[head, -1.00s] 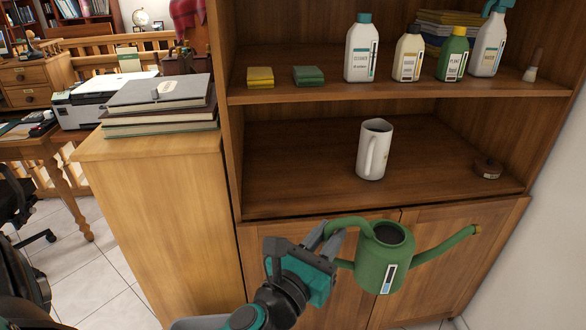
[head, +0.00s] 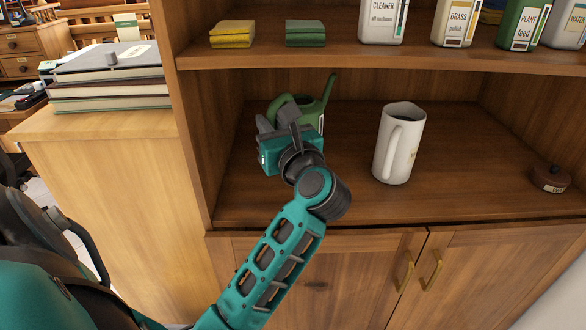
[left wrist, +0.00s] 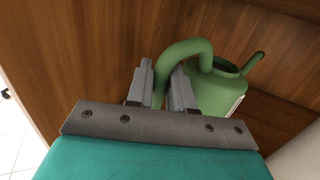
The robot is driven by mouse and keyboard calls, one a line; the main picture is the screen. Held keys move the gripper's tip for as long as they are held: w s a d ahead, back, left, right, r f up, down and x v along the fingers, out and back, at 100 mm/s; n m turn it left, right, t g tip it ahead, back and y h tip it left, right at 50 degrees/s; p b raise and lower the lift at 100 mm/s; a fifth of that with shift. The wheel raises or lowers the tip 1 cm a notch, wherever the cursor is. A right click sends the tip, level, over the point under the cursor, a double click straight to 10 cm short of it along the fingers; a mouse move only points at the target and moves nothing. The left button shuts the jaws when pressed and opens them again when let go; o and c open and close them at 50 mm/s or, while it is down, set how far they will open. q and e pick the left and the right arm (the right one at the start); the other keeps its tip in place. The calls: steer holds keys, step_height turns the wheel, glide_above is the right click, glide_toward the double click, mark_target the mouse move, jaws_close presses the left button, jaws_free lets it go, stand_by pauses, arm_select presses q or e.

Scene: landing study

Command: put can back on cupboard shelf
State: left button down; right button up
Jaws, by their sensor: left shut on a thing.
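The green watering can (head: 313,118) is inside the cupboard's open compartment, toward its left side, partly hidden behind my left gripper. My left gripper (head: 280,122) is shut on the can's handle. In the left wrist view the handle (left wrist: 181,52) passes between the two fingers (left wrist: 163,88), and the can's body (left wrist: 215,95) and spout lie to the right. The cupboard shelf (head: 330,195) is dark wood. Whether the can's base touches the shelf is hidden. My right gripper is out of view.
A white pitcher (head: 399,145) stands on the same shelf, right of the can. A small brown round object (head: 550,179) sits farther right. The upper shelf (head: 330,58) holds sponges and bottles above. Free shelf lies between the pitcher and round object.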

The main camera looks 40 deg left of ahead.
arm_select(q)
step_height(320, 180, down, 2)
steer(key=shift+s+f, duration=0.15)
steer(key=shift+f, duration=0.05)
steer(key=shift+f+b, duration=0.75)
steer(key=shift+f, duration=1.85)
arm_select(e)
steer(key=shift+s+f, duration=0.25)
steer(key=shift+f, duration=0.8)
arm_select(q)
steer(key=shift+f, duration=0.1)
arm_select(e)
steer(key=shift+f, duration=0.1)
arm_select(q)
steer(key=c, duration=1.4)
jaws_free()
steer(key=shift+f, duration=0.2)
steer(key=shift+c, duration=0.2)
steer(key=o, duration=0.4)
steer(key=shift+r, duration=0.1)
steer(key=shift+o, duration=0.2)
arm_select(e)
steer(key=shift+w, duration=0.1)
